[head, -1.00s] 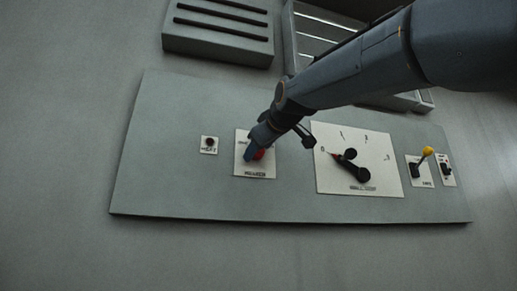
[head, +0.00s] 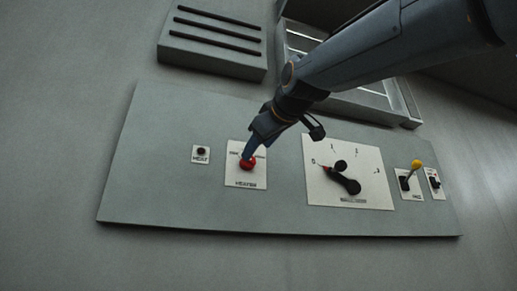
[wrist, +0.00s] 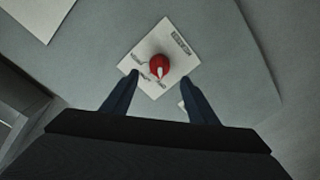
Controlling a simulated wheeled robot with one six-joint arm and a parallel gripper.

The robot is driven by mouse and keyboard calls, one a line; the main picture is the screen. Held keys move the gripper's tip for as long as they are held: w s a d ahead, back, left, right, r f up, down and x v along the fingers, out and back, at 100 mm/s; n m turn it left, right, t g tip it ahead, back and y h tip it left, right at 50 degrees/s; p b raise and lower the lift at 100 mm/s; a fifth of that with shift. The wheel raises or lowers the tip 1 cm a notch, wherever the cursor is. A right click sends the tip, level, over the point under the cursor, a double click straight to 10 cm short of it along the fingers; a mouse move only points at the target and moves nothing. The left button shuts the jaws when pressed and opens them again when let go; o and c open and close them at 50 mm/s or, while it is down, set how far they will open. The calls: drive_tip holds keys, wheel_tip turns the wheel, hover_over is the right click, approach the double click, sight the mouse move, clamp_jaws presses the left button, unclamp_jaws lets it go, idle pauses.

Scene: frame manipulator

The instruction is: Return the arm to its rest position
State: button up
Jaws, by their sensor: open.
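My gripper (head: 250,152) is at the end of my arm, which reaches in from the upper right in the head view. In the wrist view my gripper (wrist: 160,88) is open, its two blue fingers apart and nothing between their tips. The red knob (head: 247,163) on the white heater plate (head: 246,182) lies just past the fingertips. In the wrist view the red knob (wrist: 159,67) with a white pointer is ahead of the fingers, with a visible gap. In the head view a fingertip overlaps the knob; I cannot tell contact there.
The grey panel (head: 150,190) also carries a small dark heat lamp (head: 201,152), a dial plate with a black pointer handle (head: 345,183), and a yellow-tipped lever (head: 416,164). A slatted vent box (head: 212,45) and an open frame (head: 390,105) are above. Below the panel is clear.

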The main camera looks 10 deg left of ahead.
idle(0.3)
drive_tip(key=w+d+f+m+g+h, duration=0.2)
drive_tip(key=w+d+f, duration=0.15)
drive_tip(key=f, duration=0.85)
drive_tip(key=w+d+f+m+g+h, duration=0.1)
drive_tip(key=w+d+f+m+h, duration=0.2)
drive_tip(key=f, duration=1)
drive_tip(key=w+d+f+m+g+h, duration=0.15)
drive_tip(key=w+d+f, duration=0.3)
drive_tip(key=f, duration=0.75)
drive_tip(key=s+d+f+m+g+h, duration=0.1)
drive_tip(key=s+d+f, duration=0.15)
drive_tip(key=f, duration=0.45)
drive_tip(key=s+d+f+m+g, duration=0.1)
drive_tip(key=d+f+g, duration=0.1)
drive_tip(key=d+f, duration=0.3)
drive_tip(key=s+d+f+m+g+h, duration=0.1)
drive_tip(key=s+d+f, duration=0.15)
drive_tip(key=f, duration=0.55)
drive_tip(key=s+d+f+m+g, duration=0.1)
drive_tip(key=s+d+f+g, duration=0.1)
drive_tip(key=s+d+f, duration=0.2)
drive_tip(key=s+d+f+m+g, duration=0.2)
drive_tip(key=s+d+f, duration=0.2)
drive_tip(key=s+f, duration=0.7)
drive_tip(key=s+d+f+m+g+h, duration=0.1)
drive_tip(key=s+d+f, duration=0.3)
drive_tip(key=s+f, duration=0.4)
drive_tip(key=shift+s+m+g, duration=0.3)
drive_tip(key=shift+m+g, duration=0.35)
